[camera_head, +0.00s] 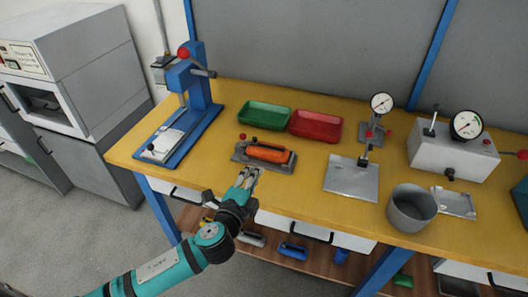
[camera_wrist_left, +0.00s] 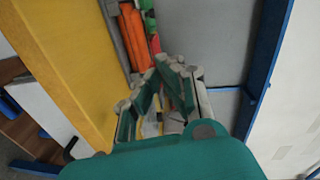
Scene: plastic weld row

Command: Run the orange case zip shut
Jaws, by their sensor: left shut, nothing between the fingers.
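The orange case (camera_head: 267,152) lies on a grey plate (camera_head: 243,158) with small knobs, near the front of the yellow bench. The zip and its pull are too small to make out. My left gripper (camera_head: 247,174) is at the bench's front edge, just in front of the plate's left part and apart from the case. It is shut and empty. My right gripper is not in view.
A green tray (camera_head: 264,116) and a red tray (camera_head: 316,126) stand behind the case. A blue press (camera_head: 198,80) is at the left. A metal plate with a post (camera_head: 351,180) and a grey pot (camera_head: 411,209) stand to the right. Bare bench (camera_head: 308,178) lies right of the case.

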